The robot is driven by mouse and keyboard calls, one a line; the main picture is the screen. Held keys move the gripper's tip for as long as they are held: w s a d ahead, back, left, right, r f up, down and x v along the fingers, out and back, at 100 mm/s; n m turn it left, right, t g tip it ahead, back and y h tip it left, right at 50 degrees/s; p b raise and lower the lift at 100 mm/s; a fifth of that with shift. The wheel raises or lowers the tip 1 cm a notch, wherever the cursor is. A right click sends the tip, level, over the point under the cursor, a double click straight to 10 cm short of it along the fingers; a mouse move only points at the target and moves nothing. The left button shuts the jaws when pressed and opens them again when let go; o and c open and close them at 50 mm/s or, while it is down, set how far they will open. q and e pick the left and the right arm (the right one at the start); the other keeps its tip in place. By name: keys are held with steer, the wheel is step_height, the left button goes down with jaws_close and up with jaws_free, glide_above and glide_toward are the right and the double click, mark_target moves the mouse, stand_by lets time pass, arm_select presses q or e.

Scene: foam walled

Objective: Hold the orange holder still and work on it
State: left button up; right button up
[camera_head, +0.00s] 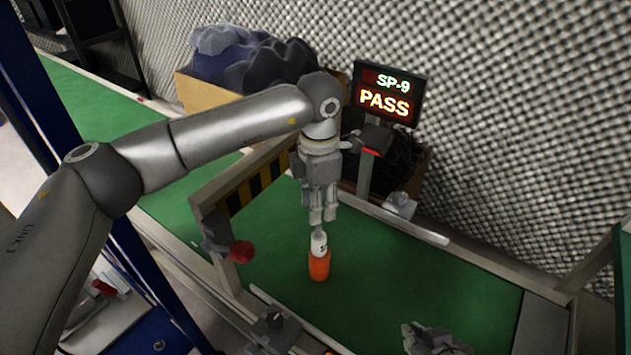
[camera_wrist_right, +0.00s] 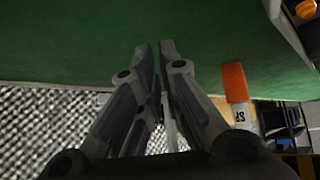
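The orange holder (camera_head: 319,266) stands upright on the green surface in the head view, with a white, lettered part (camera_head: 319,243) at its top. Both also show in the right wrist view, the orange holder (camera_wrist_right: 235,82) and the white part (camera_wrist_right: 242,116) at the right. My left gripper (camera_head: 322,216) points down just above the white part. Its fingers are close together, and I cannot tell whether they touch anything. My right gripper (camera_head: 430,342) is at the bottom edge, apart from the holder. In its wrist view its fingertips (camera_wrist_right: 155,48) have a narrow empty gap between them.
A display (camera_head: 385,93) reading "SP-9 PASS" stands behind. A striped frame (camera_head: 250,185) with a red knob (camera_head: 242,252) is left of the holder. The green table (camera_head: 430,280) is clear right of the holder.

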steer(key=shift+o, duration=1.1)
steer(key=shift+w+d, duration=0.25)
steer(key=o, duration=1)
steer(key=w+d+r+n+t+h, duration=0.1)
steer(key=w+d+r+n+t, duration=0.1)
steer(key=w, duration=0.3)
steer(key=w+d+r+n+t+h, duration=0.1)
steer(key=w+r+n+t, duration=0.2)
steer(key=w+n, duration=0.1)
steer(key=shift+w+d+n+t, duration=0.3)
steer(key=shift+w+d+t, duration=0.05)
steer(key=shift+w+t, duration=0.1)
steer(key=w+a+r+n+t+y, duration=0.2)
steer(key=w+r+n+t, duration=0.35)
steer(key=n, duration=0.35)
steer(key=n+g+y, duration=0.9)
steer(key=n+y, duration=0.5)
steer(key=n, duration=1.5)
glide_above(328, 266)
steer(key=v, duration=0.5)
step_height(328, 266, down, 7)
steer(key=shift+s+a+r, duration=0.1)
step_height(328, 266, down, 6)
steer(key=shift+f, duration=0.1)
steer(key=x, duration=0.7)
steer(key=shift+a+f, duration=0.15)
steer(key=shift+f, duration=0.25)
